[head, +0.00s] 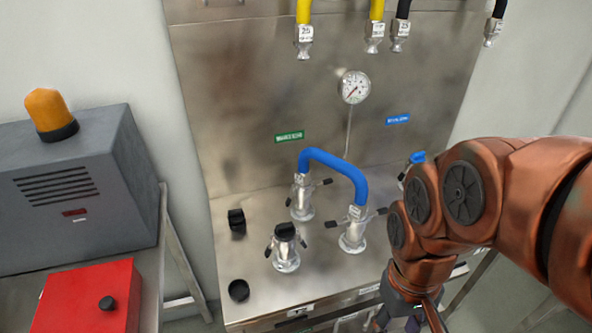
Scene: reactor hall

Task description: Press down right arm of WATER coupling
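A blue hose (335,161) arches between two silver couplings on the steel bench. The left coupling (301,199) has a dark-tipped arm reaching right. The right coupling (354,232) has one dark-tipped arm out to the left and another, its right arm (379,211), out to the right and raised a little. A third coupling (286,251) with a black cap stands in front, its arms angled down. The small labels are too blurred to tell which is WATER. My gripper (408,325) is low at the bottom edge, right of and nearer than the couplings, cut off by the frame.
A steel back panel carries a gauge (354,87) and hanging yellow and black hoses. A blue-handled fitting (416,157) is partly hidden by my arm. Black caps (237,221) lie at the bench's left. A grey box (75,190) and a red box (91,298) stand left.

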